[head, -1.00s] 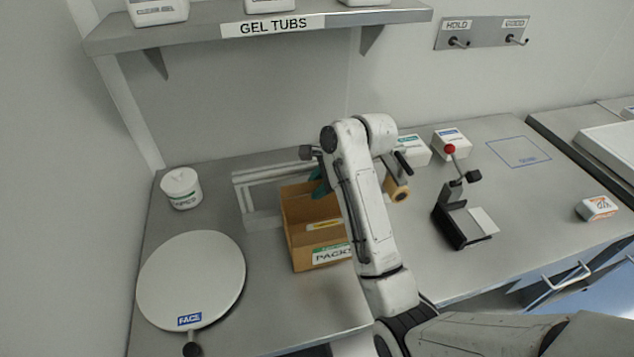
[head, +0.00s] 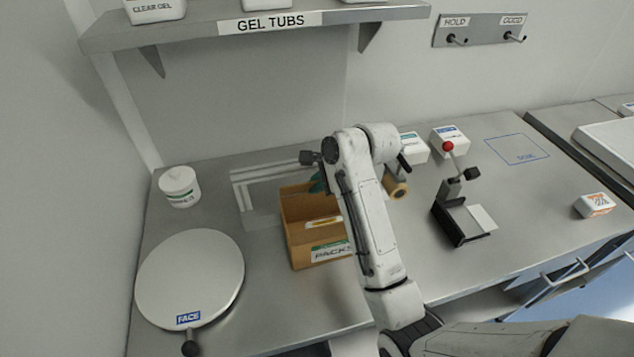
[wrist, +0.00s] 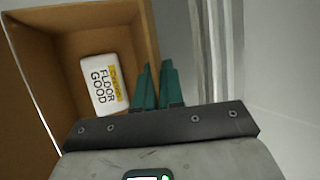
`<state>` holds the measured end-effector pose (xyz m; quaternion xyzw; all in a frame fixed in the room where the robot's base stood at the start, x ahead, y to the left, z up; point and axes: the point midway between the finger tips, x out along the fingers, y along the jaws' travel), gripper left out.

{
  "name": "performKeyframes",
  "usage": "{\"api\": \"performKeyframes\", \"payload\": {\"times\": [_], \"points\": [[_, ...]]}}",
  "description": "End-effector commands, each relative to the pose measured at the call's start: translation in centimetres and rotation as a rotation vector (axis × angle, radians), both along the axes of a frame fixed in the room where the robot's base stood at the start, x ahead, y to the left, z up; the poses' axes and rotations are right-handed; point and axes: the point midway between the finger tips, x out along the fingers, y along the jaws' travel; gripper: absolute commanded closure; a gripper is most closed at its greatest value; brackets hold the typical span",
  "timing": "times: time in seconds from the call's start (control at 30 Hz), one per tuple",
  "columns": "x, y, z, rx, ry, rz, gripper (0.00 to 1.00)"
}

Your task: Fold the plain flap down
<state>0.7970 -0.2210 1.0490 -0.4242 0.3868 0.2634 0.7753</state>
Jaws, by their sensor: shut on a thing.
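An open cardboard box (head: 301,255) stands on the bench, its PACKS label facing the front. In the wrist view, a white pack marked FLOOR GOOD (wrist: 103,83) lies inside the box (wrist: 38,75). My gripper (wrist: 158,72) has teal fingers closed at the upright cardboard panel on the box's right in that view. The panel's edge runs in between the fingers, and I cannot tell whether it is the plain flap or the wall. In the head view my gripper (head: 317,183) is at the box's back, partly hidden by my arm, which also covers the box's right side.
A pale metal frame (head: 240,178) stands behind and left of the box. A round FACE plate (head: 190,275) and a white tub (head: 180,186) are at the left. A tape roll (head: 398,191) and a red-knobbed lever device (head: 452,215) are at the right. A shelf (head: 200,32) hangs above.

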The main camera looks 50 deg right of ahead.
Motion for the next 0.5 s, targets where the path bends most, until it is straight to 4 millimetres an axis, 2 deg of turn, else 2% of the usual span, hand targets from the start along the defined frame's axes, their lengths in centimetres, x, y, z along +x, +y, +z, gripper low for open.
{"api": "performKeyframes", "payload": {"times": [0.5], "points": [[-1.00, 0.69, -1.23, -0.190, -0.278, 0.001, 1.00]]}}
